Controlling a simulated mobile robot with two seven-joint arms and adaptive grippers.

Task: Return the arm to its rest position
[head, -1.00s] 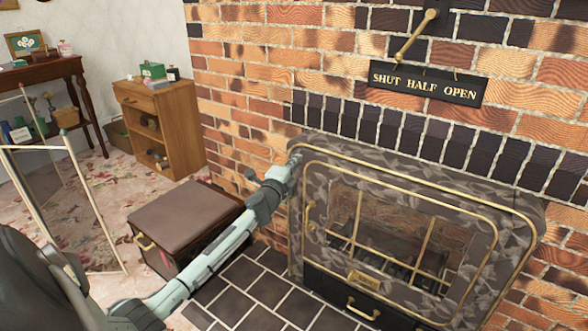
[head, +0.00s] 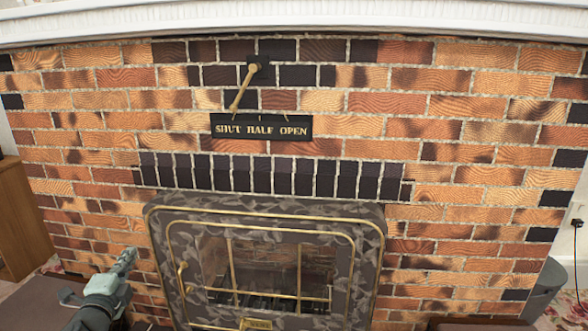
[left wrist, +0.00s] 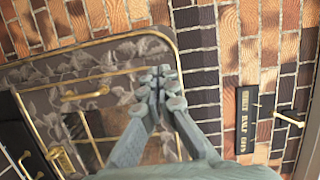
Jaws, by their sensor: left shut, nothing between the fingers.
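My left gripper (head: 128,258) is at the lower left of the head view, in front of the brick wall and left of the fireplace. It is shut and empty. In the left wrist view its fingers (left wrist: 158,82) are together, with the fireplace front behind them. The fireplace (head: 335,232) has a marbled grey surround with brass trim and a glazed front. It also shows in the left wrist view (left wrist: 125,52). My right gripper is not in view.
A black sign (head: 262,126) reading "SHUT HALF OPEN" hangs above the fireplace beside a brass lever (head: 242,88). A white mantel (head: 300,22) runs along the top. A wooden cabinet (head: 22,225) stands at the left edge. The brick wall (head: 470,190) right of the fireplace is bare.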

